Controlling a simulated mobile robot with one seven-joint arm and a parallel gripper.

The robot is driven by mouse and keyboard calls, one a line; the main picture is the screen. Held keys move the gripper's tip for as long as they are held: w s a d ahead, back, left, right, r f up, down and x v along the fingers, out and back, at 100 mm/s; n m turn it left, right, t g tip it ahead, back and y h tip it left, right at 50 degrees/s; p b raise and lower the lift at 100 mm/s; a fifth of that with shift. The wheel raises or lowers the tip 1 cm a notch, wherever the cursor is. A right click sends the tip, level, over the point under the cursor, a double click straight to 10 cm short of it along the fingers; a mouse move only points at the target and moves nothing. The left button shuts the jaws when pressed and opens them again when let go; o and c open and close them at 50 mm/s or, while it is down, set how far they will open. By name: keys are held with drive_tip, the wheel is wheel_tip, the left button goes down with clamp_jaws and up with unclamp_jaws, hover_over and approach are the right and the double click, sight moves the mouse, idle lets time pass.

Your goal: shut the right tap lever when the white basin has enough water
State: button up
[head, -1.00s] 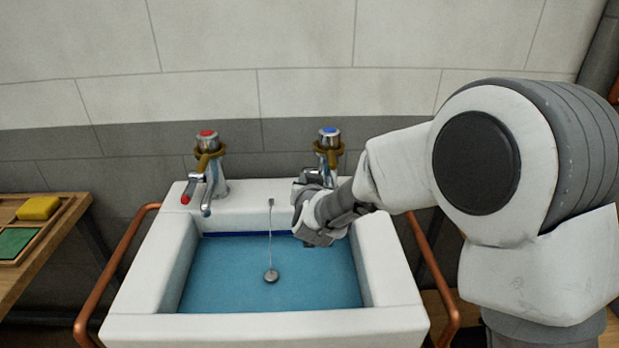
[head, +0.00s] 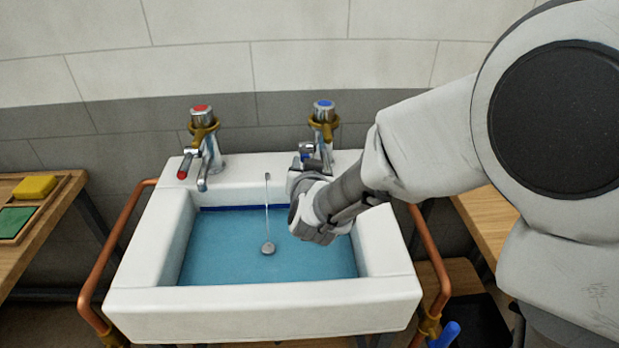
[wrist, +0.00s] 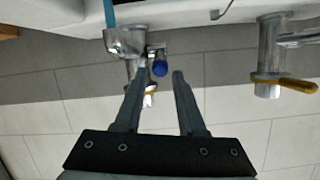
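The right tap (head: 323,125) has a blue cap; its blue-ended lever (wrist: 160,66) shows in the wrist view. My gripper (wrist: 159,74) is open, its two fingers apart, with the lever's blue end near the gap between the tips. Contact cannot be told. In the head view my gripper (head: 304,168) is at the right tap's front and hides part of it. The white basin (head: 260,300) holds blue water (head: 230,255), its back edge close to a dark blue line (head: 235,208) on the back wall. A blue strip (wrist: 108,12), like running water, extends from the spout.
The left tap (head: 203,130) has a red cap and a red-ended lever. A plug (head: 268,248) hangs on a chain in the water. Copper rails (head: 110,255) flank the basin. A wooden table (head: 50,240) at left carries a yellow sponge (head: 34,187) and a green pad.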

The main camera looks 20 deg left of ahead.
drive_tip(key=p+v, duration=0.1)
drive_tip(key=v, duration=0.9)
drive_tip(key=shift+s+d, duration=0.1)
drive_tip(key=shift+s, duration=0.05)
drive_tip(key=d+r+g+h, duration=0.1)
drive_tip(key=d+r+g, duration=0.15)
drive_tip(key=d, duration=0.55)
drive_tip(key=d+r+g+h, duration=0.1)
drive_tip(key=d+r, duration=0.2)
drive_tip(key=d, duration=0.6)
drive_tip(key=s+d+m+g+h, duration=0.25)
drive_tip(key=s+d, duration=0.35)
drive_tip(key=d, duration=0.3)
drive_tip(key=s+d+m+g+h, duration=0.1)
drive_tip(key=s+d+h, duration=0.2)
drive_tip(key=s+d, duration=0.45)
wheel_tip(320, 180, up, 15)
drive_tip(key=w+d+p, duration=0.1)
drive_tip(key=p, duration=1.4)
drive_tip(key=shift+w, duration=0.25)
